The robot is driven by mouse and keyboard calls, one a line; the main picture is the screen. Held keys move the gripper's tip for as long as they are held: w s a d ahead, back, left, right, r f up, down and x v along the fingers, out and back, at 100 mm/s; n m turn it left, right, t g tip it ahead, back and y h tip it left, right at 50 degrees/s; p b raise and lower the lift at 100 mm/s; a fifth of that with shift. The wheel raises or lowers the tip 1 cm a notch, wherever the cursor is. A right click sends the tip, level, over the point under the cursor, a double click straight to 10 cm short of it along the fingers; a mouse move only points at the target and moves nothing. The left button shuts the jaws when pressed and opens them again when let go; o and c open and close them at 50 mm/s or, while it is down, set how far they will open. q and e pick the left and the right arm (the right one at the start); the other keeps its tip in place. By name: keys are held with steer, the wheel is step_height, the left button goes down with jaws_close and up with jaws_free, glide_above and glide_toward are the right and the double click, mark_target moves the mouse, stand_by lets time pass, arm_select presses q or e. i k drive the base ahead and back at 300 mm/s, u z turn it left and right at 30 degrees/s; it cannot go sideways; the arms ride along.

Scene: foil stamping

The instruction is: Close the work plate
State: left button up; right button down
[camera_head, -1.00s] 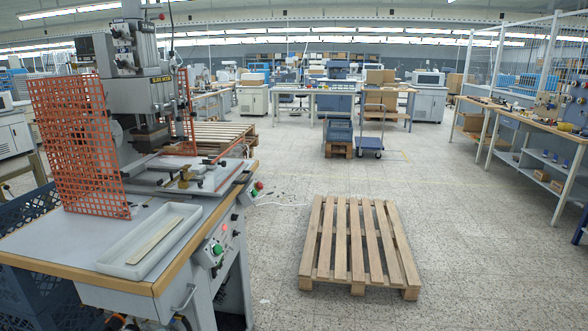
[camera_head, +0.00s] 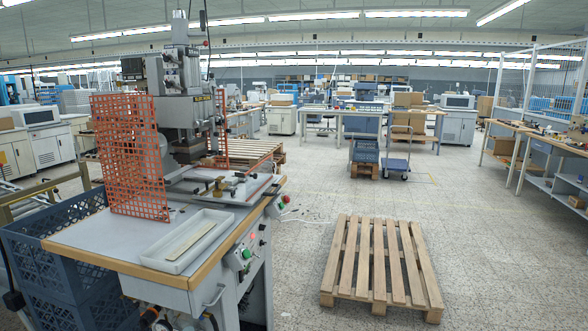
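The foil stamping press (camera_head: 185,95) stands on a grey workbench (camera_head: 120,243) at the left. The work plate (camera_head: 232,192) is a light flat plate with a brass-coloured fitting, set out in front of the press at the bench's right side. Orange mesh guards (camera_head: 130,155) stand on both sides of the press, and the left one hides part of it. Neither of my grippers is in view.
A white tray (camera_head: 167,262) with a strip in it lies on the bench front. A wooden pallet (camera_head: 380,262) lies on the floor to the right. Blue crates (camera_head: 35,262) stand left of the bench. Open floor surrounds the pallet.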

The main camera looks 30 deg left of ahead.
mark_target(244, 185)
steer(key=u, duration=0.15)
steer(key=i, duration=1.9)
steer(key=u, duration=1.6)
steer(key=i, duration=1)
steer(key=u, duration=1)
